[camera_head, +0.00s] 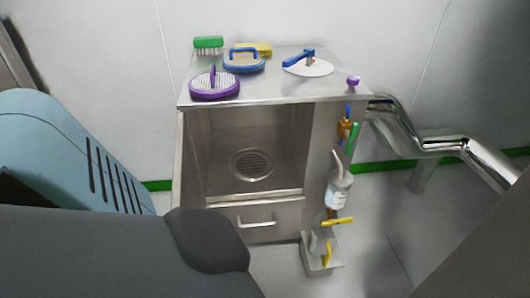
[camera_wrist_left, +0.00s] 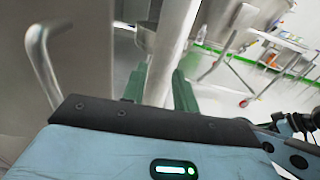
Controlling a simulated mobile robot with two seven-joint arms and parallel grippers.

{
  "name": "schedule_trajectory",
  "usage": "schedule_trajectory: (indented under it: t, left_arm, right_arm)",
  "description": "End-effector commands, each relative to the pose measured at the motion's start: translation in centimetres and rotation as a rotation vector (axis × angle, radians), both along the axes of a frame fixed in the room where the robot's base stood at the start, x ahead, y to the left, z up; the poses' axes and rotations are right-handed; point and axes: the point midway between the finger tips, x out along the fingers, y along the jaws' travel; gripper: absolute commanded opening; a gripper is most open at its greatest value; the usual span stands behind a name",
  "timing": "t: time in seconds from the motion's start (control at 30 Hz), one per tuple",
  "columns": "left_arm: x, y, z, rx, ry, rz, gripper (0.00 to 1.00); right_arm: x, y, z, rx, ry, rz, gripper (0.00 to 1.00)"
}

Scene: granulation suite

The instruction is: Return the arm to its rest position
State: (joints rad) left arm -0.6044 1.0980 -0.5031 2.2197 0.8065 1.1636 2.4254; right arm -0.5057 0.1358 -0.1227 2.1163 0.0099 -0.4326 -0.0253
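In the head view, my left arm (camera_head: 110,245) comes in from the lower left, with dark grey and light blue links. Its gripper is outside that view. In the left wrist view, my left gripper (camera_wrist_left: 158,88) shows two green fingers standing apart. A pale metal post (camera_wrist_left: 172,45) shows in the gap between them, seemingly beyond the fingers; nothing is clearly held. My right arm and gripper are not in view.
A steel wash cabinet (camera_head: 255,215) stands ahead. On it are a purple scrubber (camera_head: 214,86), a blue-rimmed brush (camera_head: 243,63) and a green brush (camera_head: 208,43). Bottles hang at its right side. A shiny pipe (camera_head: 435,146) runs right. A bent handle (camera_wrist_left: 42,65) is close to the left wrist.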

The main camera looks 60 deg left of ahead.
Motion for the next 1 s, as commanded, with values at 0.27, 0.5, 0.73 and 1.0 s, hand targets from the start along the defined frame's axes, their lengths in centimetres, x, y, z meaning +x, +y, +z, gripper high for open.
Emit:
schedule_trajectory:
  t: [0.27,0.5,0.73,1.0]
  left_arm:
    - [-0.1,-4.2,-3.3,0.547,-0.161,-0.122,0.29]
    - [-0.1,-7.0,-7.5,1.127,-0.324,-0.282,0.29]
    - [-0.1,-8.1,-12.3,1.668,-0.463,-0.506,0.29]
    - [-1.2,-7.3,-18.0,2.201,-0.61,-0.935,0.29]
  right_arm:
    - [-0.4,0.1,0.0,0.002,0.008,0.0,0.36]
    - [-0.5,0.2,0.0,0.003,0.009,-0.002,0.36]
    - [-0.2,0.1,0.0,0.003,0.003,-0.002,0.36]
    - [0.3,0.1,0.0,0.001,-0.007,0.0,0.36]
